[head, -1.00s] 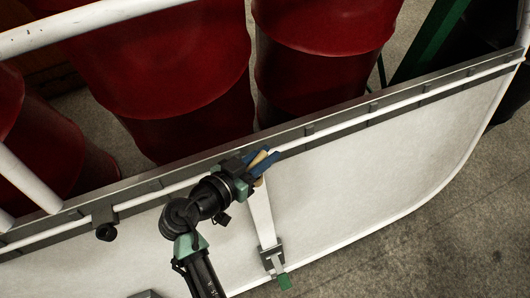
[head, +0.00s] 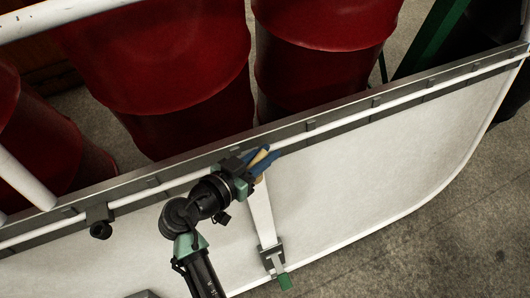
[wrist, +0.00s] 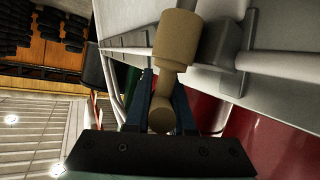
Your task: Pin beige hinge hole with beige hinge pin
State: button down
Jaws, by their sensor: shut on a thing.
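My gripper (head: 266,159) is at the grey and white rail along the top of the white side panel. Its blue fingers are shut on the beige hinge pin (head: 258,157). In the wrist view, the beige pin (wrist: 176,45) shows a wide cylinder above, a narrower neck, and a rounded end between the blue fingers (wrist: 162,105). The wide part overlaps the white rail in that view, beside a grey block. I cannot tell whether it touches the rail. I cannot make out a separate beige hinge hole in either view.
Several red drums (head: 165,60) stand behind the rail. A white bar (head: 261,213) runs from near my gripper down the white panel (head: 370,180) to a grey bracket (head: 270,254) with a green end (head: 285,281). A black knob (head: 100,230) sits on the rail at left.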

jog(key=shift+f, duration=0.25)
jog(key=c, duration=0.7)
grip_release()
jog(key=v, duration=1.3)
